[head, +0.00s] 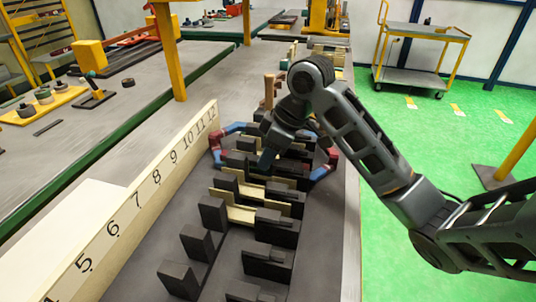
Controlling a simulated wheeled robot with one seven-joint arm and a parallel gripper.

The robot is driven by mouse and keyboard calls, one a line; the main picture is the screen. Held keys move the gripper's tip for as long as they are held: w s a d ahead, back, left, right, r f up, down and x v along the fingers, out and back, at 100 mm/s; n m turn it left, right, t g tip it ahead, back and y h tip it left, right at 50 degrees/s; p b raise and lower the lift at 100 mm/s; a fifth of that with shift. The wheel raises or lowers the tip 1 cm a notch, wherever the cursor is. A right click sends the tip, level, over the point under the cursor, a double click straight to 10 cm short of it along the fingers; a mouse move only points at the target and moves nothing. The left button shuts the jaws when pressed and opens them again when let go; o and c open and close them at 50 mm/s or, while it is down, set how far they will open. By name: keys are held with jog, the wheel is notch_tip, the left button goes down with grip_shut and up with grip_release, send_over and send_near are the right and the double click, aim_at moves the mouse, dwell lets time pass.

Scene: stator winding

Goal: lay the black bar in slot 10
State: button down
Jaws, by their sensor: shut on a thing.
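My gripper (275,143) is over the middle of the row of black slot blocks, seen mostly from above and behind. It is shut on a dark bar, the black bar (268,161), whose lower end shows below the jaws. The arm hides much of the bar and the slot beneath, so I cannot tell whether the bar touches the slot. The number strip (140,205) runs along the left, with 10 (187,141) about level with the gripper. Red and blue coil ends (216,140) stand out on both sides of the blocks there.
Cream slot liners (238,212) lie between nearer black blocks (277,228). More blocks stand toward the front, with bare grey table beside them. A brown peg-like part (270,90) stands behind the gripper. A yellow cart (420,55) stands on the green floor.

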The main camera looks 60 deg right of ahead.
jog(key=c, duration=0.8)
grip_release()
jog(key=shift+r, duration=0.25)
jog(key=shift+r+p, duration=0.35)
jog(key=shift+p, duration=0.05)
jog(key=shift+r, duration=0.35)
notch_tip(320, 180, up, 7)
jog(key=p, duration=0.6)
jog(key=shift+r, duration=0.15)
jog(key=shift+r, duration=0.1)
